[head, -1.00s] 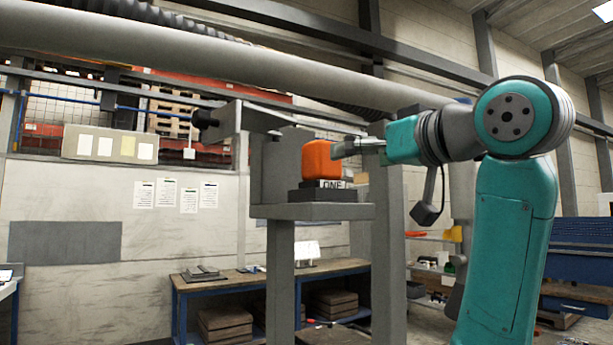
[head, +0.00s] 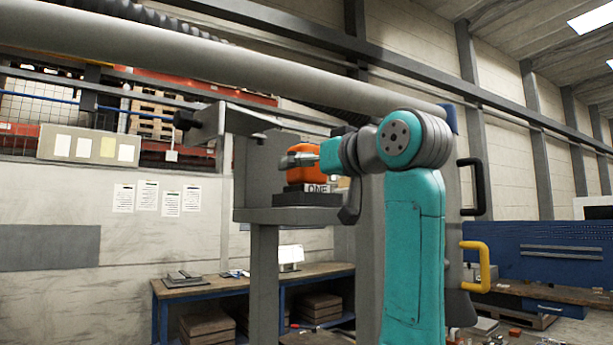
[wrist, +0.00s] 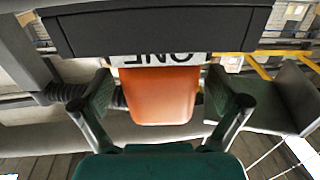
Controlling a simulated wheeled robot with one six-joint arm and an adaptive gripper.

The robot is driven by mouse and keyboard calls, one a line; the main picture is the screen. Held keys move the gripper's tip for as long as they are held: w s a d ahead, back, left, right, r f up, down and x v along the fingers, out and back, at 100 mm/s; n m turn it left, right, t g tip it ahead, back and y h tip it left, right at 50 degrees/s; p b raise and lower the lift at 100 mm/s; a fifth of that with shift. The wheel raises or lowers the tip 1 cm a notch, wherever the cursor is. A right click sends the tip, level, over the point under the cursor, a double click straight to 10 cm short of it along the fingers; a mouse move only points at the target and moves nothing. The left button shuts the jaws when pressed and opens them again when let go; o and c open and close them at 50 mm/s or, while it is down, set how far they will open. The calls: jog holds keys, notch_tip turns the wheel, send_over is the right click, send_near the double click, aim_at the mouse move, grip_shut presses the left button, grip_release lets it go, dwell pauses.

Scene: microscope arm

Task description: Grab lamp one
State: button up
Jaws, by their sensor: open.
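Lamp one is an orange block-like lamp (head: 309,176) on a dark base with a white label reading "ONE" (head: 317,188). It stands on a grey shelf (head: 290,215) of a grey post stand. My gripper (head: 298,160) is at the lamp, overlapping its near side in the head view. In the wrist view the orange lamp (wrist: 160,97) lies between the two open fingers of my gripper (wrist: 160,98), with its label and dark base at the top of the picture. Small gaps appear between the fingers and the lamp's sides.
A grey upright plate (head: 252,165) stands at the left of the lamp, with a grey bracket (head: 225,122) beyond it. A large grey pipe (head: 200,60) crosses above. A workbench (head: 205,285) with stacked boxes is below and behind. My arm covers the right side of the stand.

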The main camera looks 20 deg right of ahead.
jog(key=shift+w+a, duration=0.1)
jog(key=shift+w, duration=0.2)
jog(key=c, duration=1.4)
jog(key=shift+c, duration=0.2)
jog(key=shift+r, duration=0.1)
